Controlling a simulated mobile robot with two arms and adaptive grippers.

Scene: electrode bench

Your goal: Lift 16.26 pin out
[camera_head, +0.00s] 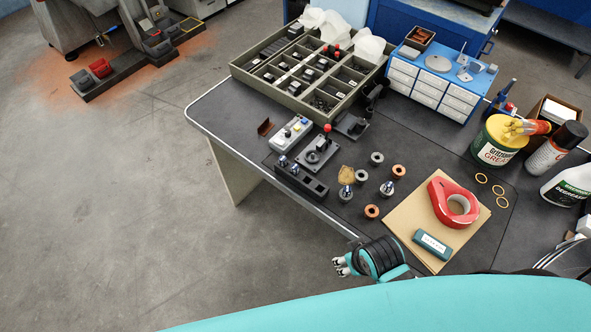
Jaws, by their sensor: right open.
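A black block with holes (308,185) lies on the bench near its left edge. Two shiny silver pins (283,161) stand at its upper-left end. Another silver-topped pin (345,192) stands in a ring right of the block, and one more (387,187) stands farther right. No size marking is legible, so I cannot tell which pin is 16.26. My right gripper (339,266) is open and empty by the bench's front edge, below and right of the block, apart from all pins. My left gripper is not in view.
Loose steel and copper rings (371,211) lie near the pins. A joystick box (318,153) and a button box (292,133) stand behind the block. A compartment tray (262,85) fills the back.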

